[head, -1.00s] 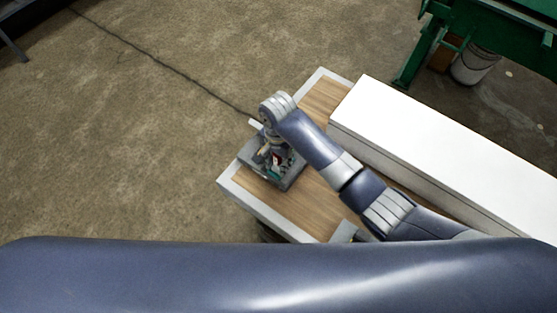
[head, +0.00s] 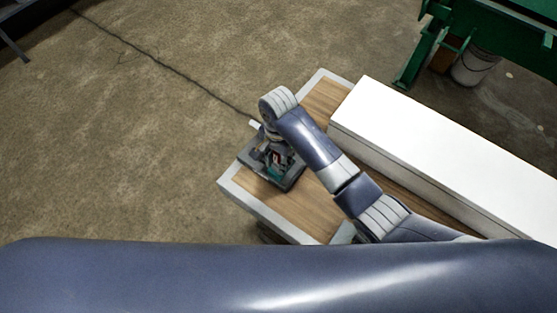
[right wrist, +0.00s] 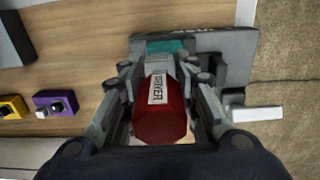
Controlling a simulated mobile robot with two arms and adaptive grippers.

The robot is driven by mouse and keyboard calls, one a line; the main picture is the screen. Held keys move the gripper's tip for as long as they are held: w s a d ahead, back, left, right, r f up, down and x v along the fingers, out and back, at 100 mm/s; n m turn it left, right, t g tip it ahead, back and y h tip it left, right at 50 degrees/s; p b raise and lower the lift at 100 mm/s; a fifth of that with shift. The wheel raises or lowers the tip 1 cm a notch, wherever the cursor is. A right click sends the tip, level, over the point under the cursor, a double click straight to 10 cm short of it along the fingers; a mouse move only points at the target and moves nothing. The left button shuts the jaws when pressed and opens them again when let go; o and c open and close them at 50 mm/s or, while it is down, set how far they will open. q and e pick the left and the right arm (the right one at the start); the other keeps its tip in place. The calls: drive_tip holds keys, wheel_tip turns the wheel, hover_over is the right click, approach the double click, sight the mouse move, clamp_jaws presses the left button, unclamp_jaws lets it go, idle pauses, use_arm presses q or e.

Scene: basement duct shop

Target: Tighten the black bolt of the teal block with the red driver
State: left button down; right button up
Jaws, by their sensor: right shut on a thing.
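The red driver (right wrist: 160,115), with a pale label on its handle, is gripped between the fingers of my right gripper (head: 276,160) in the right wrist view. The driver's tip is hidden behind its handle and the fingers. The teal block (right wrist: 166,46) shows just beyond the fingers, on or against a dark grey fixture (right wrist: 226,48). Its black bolt is hidden, so I cannot tell whether the driver touches it. In the head view my right gripper is over the fixture at the table's near-left end. My left gripper is not in view.
A purple block (right wrist: 67,98) and a yellow block (right wrist: 12,107) sit on the wooden table (head: 316,102). A white handle-like bar (right wrist: 257,114) sticks out beside the gripper. A long white box (head: 440,150) lies along the table's right side. Open floor lies left.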

drive_tip(key=shift+r, duration=1.6)
